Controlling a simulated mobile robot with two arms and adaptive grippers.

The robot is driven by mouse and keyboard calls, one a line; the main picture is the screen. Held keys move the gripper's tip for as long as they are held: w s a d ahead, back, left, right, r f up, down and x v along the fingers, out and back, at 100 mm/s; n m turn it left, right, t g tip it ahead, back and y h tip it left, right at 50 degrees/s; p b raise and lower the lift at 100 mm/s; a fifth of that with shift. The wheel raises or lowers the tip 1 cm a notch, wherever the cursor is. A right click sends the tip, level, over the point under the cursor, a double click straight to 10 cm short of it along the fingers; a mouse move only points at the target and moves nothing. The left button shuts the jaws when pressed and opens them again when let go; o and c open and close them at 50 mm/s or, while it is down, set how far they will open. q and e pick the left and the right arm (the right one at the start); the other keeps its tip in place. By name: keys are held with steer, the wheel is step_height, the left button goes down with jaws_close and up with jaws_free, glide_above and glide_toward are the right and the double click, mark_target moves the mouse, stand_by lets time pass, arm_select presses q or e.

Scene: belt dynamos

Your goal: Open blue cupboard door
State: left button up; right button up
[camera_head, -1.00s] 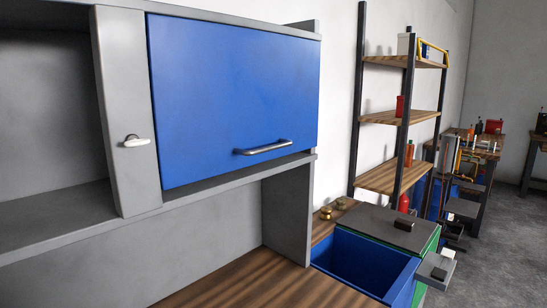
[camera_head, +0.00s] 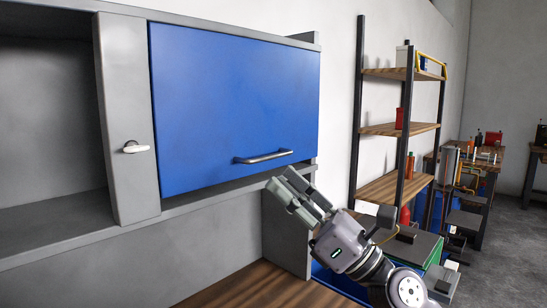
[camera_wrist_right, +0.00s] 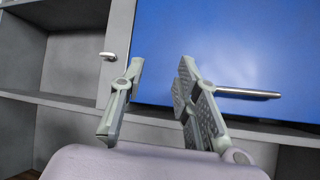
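The blue cupboard door (camera_head: 235,95) is shut, flush in the grey cupboard, with a silver bar handle (camera_head: 263,157) near its lower edge. My right gripper (camera_head: 282,178) is just below and in front of the handle, its fingers pointing up and left. In the right wrist view, the fingers of my right gripper (camera_wrist_right: 161,72) are apart with nothing between them. There the handle (camera_wrist_right: 248,93) is to the right of both fingers, outside the gap, and the blue door (camera_wrist_right: 225,45) is behind them. My left gripper is not in view.
A grey upright with a small white latch (camera_head: 135,147) stands left of the door, beside an open compartment (camera_head: 50,120). Below is a wooden worktop (camera_head: 265,285). A shelf rack (camera_head: 395,128) stands at the right. The space before the door is clear.

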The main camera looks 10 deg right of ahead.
steer(key=a+r+n+g, duration=0.2)
steer(key=n+g, duration=0.2)
steer(key=n, duration=0.3)
steer(key=n+t+h, duration=0.1)
steer(key=n+h, duration=0.7)
steer(key=h, duration=0.3)
glide_toward(276, 156)
steer(key=p+x, duration=0.5)
steer(key=x, duration=0.5)
steer(key=shift+r+p, duration=0.1)
steer(key=shift+p, duration=0.2)
steer(key=shift+w+a+f, duration=0.2)
steer(key=shift+w, duration=0.05)
jaws_close()
